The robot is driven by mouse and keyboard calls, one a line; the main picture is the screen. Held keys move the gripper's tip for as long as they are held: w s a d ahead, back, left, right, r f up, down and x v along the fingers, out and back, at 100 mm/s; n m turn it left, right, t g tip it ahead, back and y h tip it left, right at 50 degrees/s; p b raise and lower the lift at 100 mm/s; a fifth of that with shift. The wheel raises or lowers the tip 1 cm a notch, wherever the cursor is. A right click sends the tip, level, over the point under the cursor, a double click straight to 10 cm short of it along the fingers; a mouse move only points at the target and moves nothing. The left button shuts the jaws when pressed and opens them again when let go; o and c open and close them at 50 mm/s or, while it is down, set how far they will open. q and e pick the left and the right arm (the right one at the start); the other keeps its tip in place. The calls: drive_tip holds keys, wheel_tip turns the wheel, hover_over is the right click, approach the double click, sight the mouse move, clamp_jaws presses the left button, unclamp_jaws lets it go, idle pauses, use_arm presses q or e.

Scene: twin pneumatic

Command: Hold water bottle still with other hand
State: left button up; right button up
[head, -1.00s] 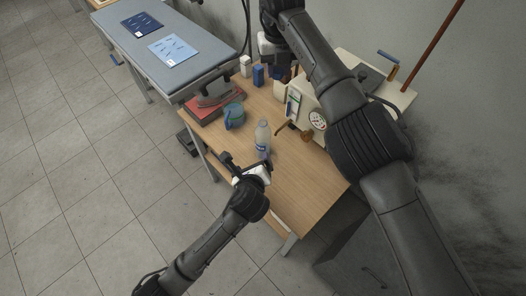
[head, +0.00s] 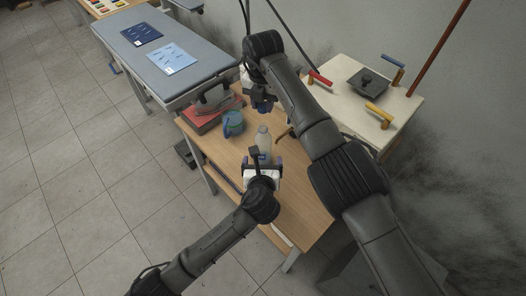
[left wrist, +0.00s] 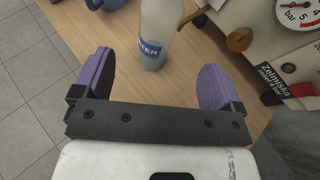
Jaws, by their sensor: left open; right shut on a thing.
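The clear water bottle (head: 264,141) stands upright on the wooden table (head: 300,205), with a blue label. It also shows in the left wrist view (left wrist: 158,28), its top out of frame. My left gripper (head: 262,161) is open just on the near side of the bottle. In the left wrist view its purple fingers (left wrist: 155,80) are spread wide, with the bottle's base beyond and between their line, not clasped. My right gripper (head: 262,106) points down above the table behind the bottle. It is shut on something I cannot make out.
A blue-green mug (head: 234,124) stands left of the bottle. A red box (head: 202,119) with a dark iron-like thing lies farther left. A cream cabinet (head: 345,88) with handles stands at right; its gauge (left wrist: 297,14) shows in the left wrist view. The table front is clear.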

sight(263, 147)
use_arm(q)
drive_tip(key=x, duration=1.2)
drive_tip(key=shift+c, duration=0.3)
drive_tip(key=c, duration=1.3)
use_arm(e)
drive_tip(key=shift+f, duration=2.55)
drive_tip(key=shift+f, duration=0.85)
drive_tip(key=shift+f, duration=0.6)
